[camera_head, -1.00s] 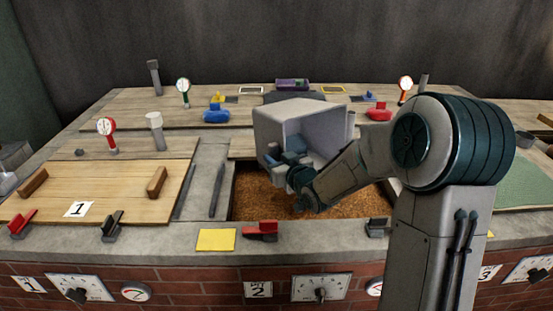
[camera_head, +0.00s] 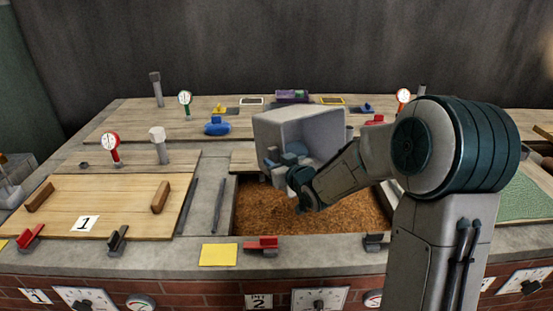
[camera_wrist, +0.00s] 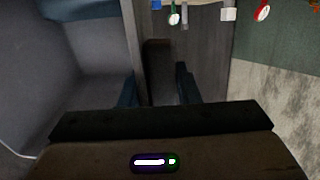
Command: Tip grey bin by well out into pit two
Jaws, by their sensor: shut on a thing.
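The grey bin (camera_head: 330,130) is held in the air over pit two (camera_head: 350,205). In the wrist view the fingers (camera_wrist: 157,92) close on the bin's wall (camera_wrist: 131,45), with the bin's grey inside (camera_wrist: 85,70) to the left.
Pit one's wooden lid (camera_head: 110,205) lies to the left. A red clamp (camera_head: 262,244) and a yellow card (camera_head: 218,254) are on the front ledge. Gauges (camera_head: 112,143), posts and a blue object (camera_head: 217,126) stand behind. A green surface (camera_head: 525,195) is at right.

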